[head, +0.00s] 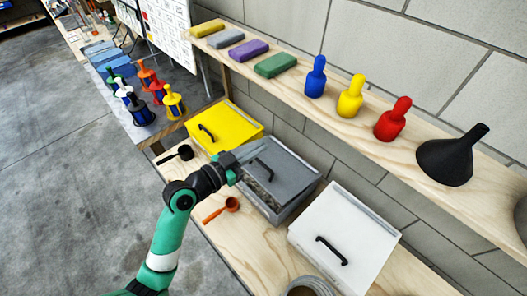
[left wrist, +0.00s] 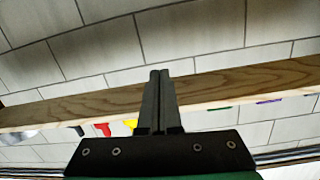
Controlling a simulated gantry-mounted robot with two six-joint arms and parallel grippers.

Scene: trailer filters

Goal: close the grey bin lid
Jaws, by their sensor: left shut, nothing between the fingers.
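The grey bin (head: 291,207) stands on the wooden bench between a yellow bin and a white bin. Its grey lid (head: 291,170) with a black handle sits partly raised, and a dark gap with contents shows along the front left side. My left gripper (head: 258,150) reaches over the left part of the lid, its fingers shut and empty. Whether it touches the lid I cannot tell. In the left wrist view the shut fingers (left wrist: 160,78) point toward the wall and shelf, and the bin is out of sight. My right gripper is not in view.
The yellow bin (head: 225,128) and white bin (head: 345,240) are closed beside it. An orange scoop (head: 221,208) and a black scoop (head: 181,153) lie on the bench in front. A shelf (head: 345,120) with bottles, blocks and a black funnel (head: 452,158) runs above and behind.

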